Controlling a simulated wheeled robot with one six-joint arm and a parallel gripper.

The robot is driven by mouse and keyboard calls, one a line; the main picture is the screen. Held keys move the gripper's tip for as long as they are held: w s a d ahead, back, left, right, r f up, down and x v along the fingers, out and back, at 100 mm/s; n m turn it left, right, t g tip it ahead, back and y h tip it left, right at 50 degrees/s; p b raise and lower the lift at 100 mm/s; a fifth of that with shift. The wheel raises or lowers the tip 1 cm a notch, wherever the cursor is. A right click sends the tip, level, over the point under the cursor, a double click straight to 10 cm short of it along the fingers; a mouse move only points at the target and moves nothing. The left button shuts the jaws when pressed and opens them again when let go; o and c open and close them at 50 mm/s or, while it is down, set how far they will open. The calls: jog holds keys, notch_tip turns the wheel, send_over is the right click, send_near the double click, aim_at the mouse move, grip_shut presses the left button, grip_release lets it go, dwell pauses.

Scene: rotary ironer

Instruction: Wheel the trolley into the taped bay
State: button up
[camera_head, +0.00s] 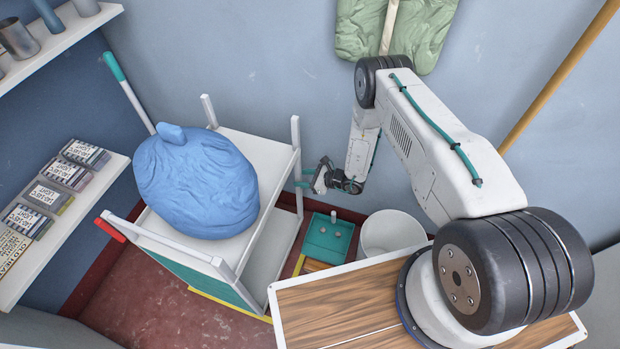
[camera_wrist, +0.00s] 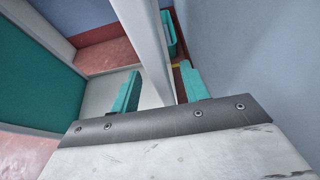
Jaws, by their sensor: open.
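The white trolley (camera_head: 262,150) stands by the left wall, with corner posts, a teal side panel and a large blue bag (camera_head: 197,185) on its top deck. My gripper (camera_head: 306,178) is open at the trolley's right rear post (camera_head: 296,150). In the wrist view, the white post (camera_wrist: 146,45) runs between the two teal fingers of my gripper (camera_wrist: 160,70); I cannot tell whether either finger touches it. Yellow tape (camera_head: 232,304) shows on the red floor at the trolley's near side.
A white bin (camera_head: 391,233) and a teal box (camera_head: 327,240) stand right of the trolley. A wood-topped surface (camera_head: 335,305) is in front. A shelf with small boxes (camera_head: 45,208) and a teal-and-white pole (camera_head: 128,92) are at left.

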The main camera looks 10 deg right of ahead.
jog(key=shift+x, duration=2.2)
grip_shut()
